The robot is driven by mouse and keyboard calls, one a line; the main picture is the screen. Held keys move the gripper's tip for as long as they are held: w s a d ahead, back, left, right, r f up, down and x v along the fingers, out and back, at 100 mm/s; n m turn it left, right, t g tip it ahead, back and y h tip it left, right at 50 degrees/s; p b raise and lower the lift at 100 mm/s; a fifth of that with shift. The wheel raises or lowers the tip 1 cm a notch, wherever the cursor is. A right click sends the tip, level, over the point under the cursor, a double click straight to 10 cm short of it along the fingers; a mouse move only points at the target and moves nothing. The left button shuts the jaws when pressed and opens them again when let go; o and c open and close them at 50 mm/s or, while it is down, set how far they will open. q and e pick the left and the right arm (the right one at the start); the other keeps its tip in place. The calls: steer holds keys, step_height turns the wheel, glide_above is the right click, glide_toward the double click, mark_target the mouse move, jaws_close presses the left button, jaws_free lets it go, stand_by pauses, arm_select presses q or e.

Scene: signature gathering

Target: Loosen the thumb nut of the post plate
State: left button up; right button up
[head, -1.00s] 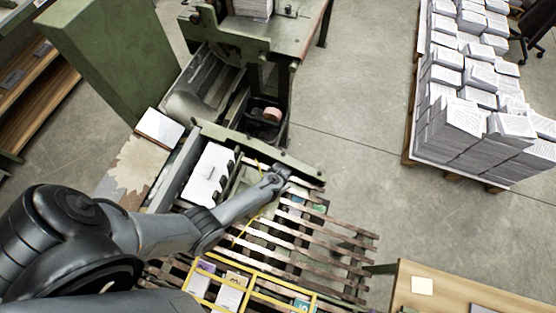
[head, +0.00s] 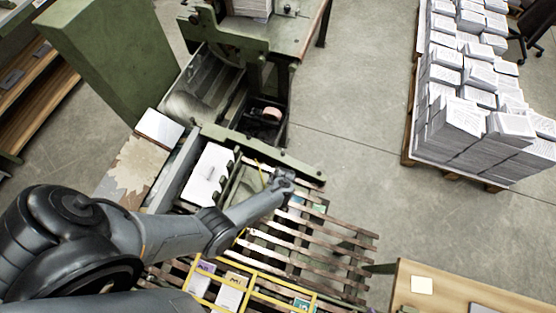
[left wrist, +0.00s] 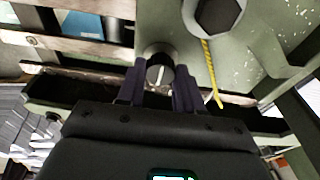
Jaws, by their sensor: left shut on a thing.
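My left gripper (left wrist: 160,88) is shut on a round dark metal thumb nut (left wrist: 158,52) in the left wrist view. Its two dark fingers stand either side of the nut, and a pale slot or stem end shows between them. The nut sits against a green post plate (left wrist: 265,45). In the head view my left gripper (head: 284,180) is beside the green machine's front rail, above the slats. There the nut is hidden by the gripper. My right gripper is not in view.
A large hex nut (left wrist: 214,14) with a yellow cord (left wrist: 211,75) is close to the right of the fingers. Wooden slats (head: 325,250) and a yellow divided frame (head: 250,285) lie below the arm. A green rail (head: 265,158) runs behind the gripper.

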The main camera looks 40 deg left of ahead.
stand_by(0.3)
arm_select(q)
steer(key=o, duration=1)
steer(key=shift+o, duration=0.2)
steer(key=shift+r+p, duration=0.35)
steer(key=shift+r, duration=0.2)
steer(key=p+v, duration=0.3)
steer(key=v, duration=0.6)
steer(key=shift+d+r, duration=0.2)
steer(key=shift+r, duration=0.15)
steer(key=shift+s, duration=0.2)
